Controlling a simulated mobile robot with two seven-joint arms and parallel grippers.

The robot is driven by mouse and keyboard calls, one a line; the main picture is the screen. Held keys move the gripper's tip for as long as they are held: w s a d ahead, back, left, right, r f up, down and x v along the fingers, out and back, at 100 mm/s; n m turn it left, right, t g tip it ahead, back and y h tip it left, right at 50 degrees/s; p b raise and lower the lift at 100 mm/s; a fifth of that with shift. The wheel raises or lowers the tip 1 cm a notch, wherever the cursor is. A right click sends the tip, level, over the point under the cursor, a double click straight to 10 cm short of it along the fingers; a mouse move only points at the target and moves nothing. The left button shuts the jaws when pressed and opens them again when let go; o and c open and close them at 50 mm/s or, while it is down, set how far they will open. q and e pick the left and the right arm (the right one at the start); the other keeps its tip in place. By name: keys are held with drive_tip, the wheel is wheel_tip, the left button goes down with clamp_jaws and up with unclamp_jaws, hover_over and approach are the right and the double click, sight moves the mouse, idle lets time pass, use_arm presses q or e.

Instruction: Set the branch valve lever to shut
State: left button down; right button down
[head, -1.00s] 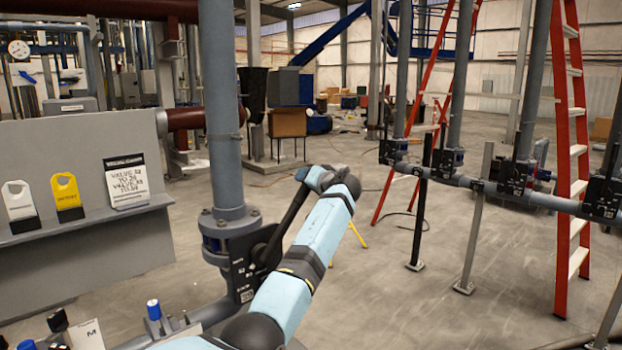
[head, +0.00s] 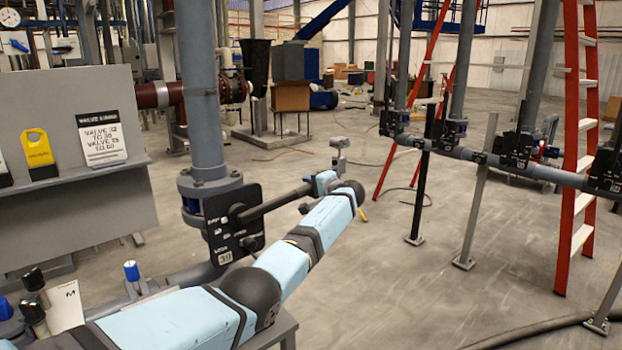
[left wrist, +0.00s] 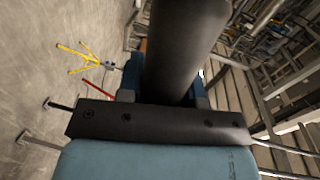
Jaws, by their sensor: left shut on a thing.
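The branch valve has a black lettered plate (head: 233,232) under the thick grey vertical pipe (head: 200,90) in the head view. Its dark lever (head: 280,203) runs from the plate to the right and slightly up. My left gripper (head: 325,183) is shut on the lever's outer end. In the left wrist view the lever (left wrist: 185,50) is a thick dark bar between the blue fingers of my left gripper (left wrist: 165,92). The small plate lettering is hard to read. My right gripper is not in view.
A grey panel's shelf (head: 80,178) at left holds a yellow tag (head: 38,152) and a valve card (head: 102,140). A blue-capped knob (head: 131,270) stands in front. A pipe rail (head: 470,155) and red ladder (head: 572,150) are at right. Floor between is open.

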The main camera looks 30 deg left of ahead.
use_arm(q)
drive_tip(key=shift+f+m+b, duration=0.45)
drive_tip(key=shift+f+m, duration=0.05)
drive_tip(key=shift+f, duration=0.9)
drive_tip(key=c, duration=0.8)
unclamp_jaws()
drive_tip(key=shift+a, duration=0.1)
drive_tip(key=shift+r, duration=0.1)
drive_tip(key=b+v, duration=0.1)
drive_tip(key=v, duration=1.3)
drive_tip(key=shift+w, duration=0.1)
